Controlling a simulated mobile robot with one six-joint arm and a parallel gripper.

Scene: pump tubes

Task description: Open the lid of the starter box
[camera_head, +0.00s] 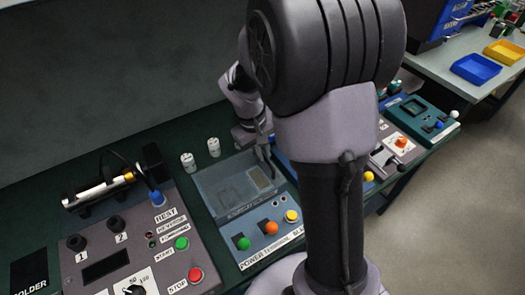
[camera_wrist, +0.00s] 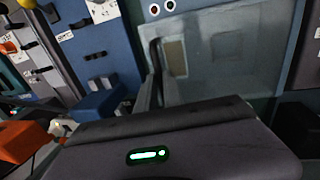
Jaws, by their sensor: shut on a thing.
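The starter box, a blue-grey box (camera_head: 262,238) with green, orange and yellow buttons along its front, stands on the green bench. Its see-through grey lid (camera_head: 222,190) covers the rear part; the wrist view shows the lid (camera_wrist: 215,50) as a large translucent panel. How far the lid is raised I cannot tell. My gripper (camera_head: 265,150) is at the lid's right rear edge. In the wrist view my gripper (camera_wrist: 155,70) is shut at the lid's left edge, seemingly on that edge. The exact contact is partly hidden by my wrist.
Left of the box is a control panel (camera_head: 120,262) with knobs and buttons, and a tube device (camera_head: 100,190). Two white cylinders (camera_head: 188,161) (camera_head: 213,147) stand behind the box. A teal box (camera_head: 420,118) is to the right. My arm hides the middle right of the bench.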

